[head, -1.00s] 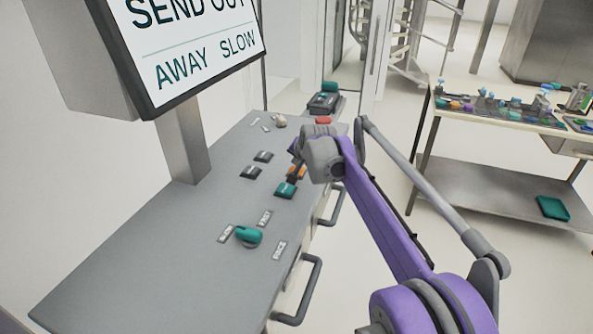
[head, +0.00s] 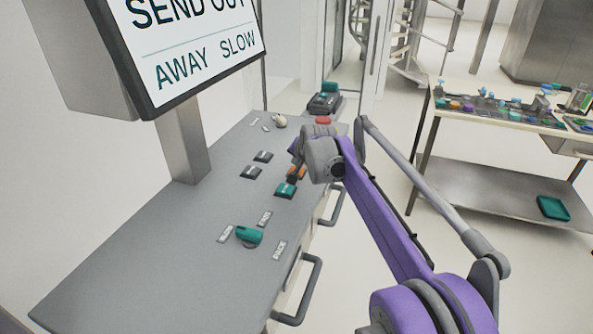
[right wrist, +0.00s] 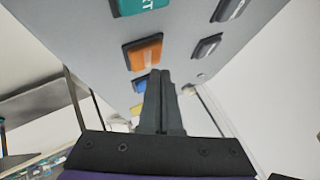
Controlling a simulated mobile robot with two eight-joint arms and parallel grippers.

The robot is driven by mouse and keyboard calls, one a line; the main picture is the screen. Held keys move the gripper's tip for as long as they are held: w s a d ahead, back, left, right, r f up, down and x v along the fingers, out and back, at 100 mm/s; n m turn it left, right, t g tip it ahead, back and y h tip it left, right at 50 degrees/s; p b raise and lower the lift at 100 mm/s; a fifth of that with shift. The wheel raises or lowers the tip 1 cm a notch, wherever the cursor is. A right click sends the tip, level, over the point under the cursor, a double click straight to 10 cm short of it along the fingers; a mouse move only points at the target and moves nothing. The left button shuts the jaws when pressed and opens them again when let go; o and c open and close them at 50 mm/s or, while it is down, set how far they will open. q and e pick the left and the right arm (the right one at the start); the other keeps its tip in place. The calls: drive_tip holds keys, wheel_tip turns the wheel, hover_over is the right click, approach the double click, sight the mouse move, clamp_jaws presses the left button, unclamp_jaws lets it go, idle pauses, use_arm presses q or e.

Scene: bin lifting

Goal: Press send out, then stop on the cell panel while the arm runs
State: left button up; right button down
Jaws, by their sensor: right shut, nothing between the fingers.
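The cell panel (head: 190,225) is a grey sloping desk. Its screen (head: 195,45) reads "SEND OUT" and "AWAY SLOW". A teal button (head: 285,190) sits near the right edge, with an orange button (head: 302,171) just beyond it. A red button (head: 323,121) is at the far end. My right gripper (head: 294,172) is shut and empty over the panel by the orange button, partly hiding it. In the right wrist view, the shut fingertips (right wrist: 160,74) lie beside the orange button (right wrist: 143,52) and a blue button (right wrist: 146,82); contact cannot be told. My left gripper is out of view.
A teal knob (head: 249,236) and two black buttons (head: 263,156) stand on the panel. Handles (head: 312,290) stick out from its right side. A bench (head: 500,120) with small coloured parts stands at the right, with clear floor between.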

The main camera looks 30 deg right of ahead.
drive_tip(key=shift+f, duration=0.45)
drive_tip(key=shift+f+b, duration=0.3)
drive_tip(key=shift+f, duration=0.2)
idle(0.9)
drive_tip(key=shift+r, duration=0.1)
drive_tip(key=shift+r+p, duration=0.75)
drive_tip(key=shift+r, duration=0.05)
drive_tip(key=shift+r+p, duration=1.85)
drive_tip(key=shift+r, duration=0.75)
drive_tip(key=shift+f, duration=0.1)
